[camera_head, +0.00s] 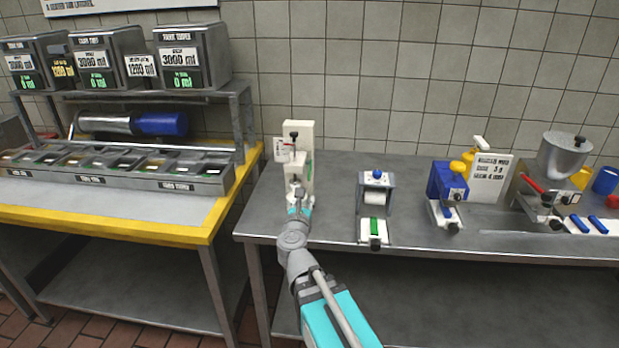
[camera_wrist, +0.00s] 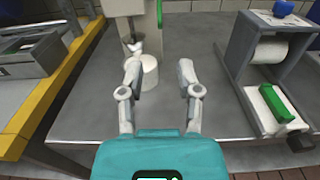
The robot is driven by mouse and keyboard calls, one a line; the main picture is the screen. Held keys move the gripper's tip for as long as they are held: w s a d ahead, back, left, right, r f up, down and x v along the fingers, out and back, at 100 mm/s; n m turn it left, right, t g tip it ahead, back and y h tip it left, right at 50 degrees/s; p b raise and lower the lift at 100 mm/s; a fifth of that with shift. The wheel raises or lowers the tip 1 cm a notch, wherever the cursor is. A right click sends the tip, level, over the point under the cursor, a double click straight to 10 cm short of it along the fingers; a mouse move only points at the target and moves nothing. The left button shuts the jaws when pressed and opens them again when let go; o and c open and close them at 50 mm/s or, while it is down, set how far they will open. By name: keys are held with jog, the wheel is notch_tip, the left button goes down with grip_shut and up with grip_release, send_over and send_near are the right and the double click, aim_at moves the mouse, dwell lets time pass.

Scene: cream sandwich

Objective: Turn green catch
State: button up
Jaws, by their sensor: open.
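My gripper (camera_wrist: 160,70) is open, its two fingers spread, in front of a white upright dispenser (camera_wrist: 130,8). The head view shows my gripper (camera_head: 298,205) low before this dispenser (camera_head: 304,142). Another green piece, a block (camera_wrist: 277,103), lies on the front of a grey roller stand (camera_wrist: 235,50), right of my gripper. Which is the catch is unclear.
The roller stand (camera_head: 390,182) stands on the grey table (camera_head: 335,165). Farther right are a blue-and-yellow device (camera_head: 447,182) and a metal hopper (camera_head: 562,155). A yellow-edged counter (camera_head: 170,232) with bins is at left. Bare tabletop separates dispenser and roller stand.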

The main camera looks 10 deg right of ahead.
aim_at(309, 177)
jog(key=x, duration=1.3)
grip_shut()
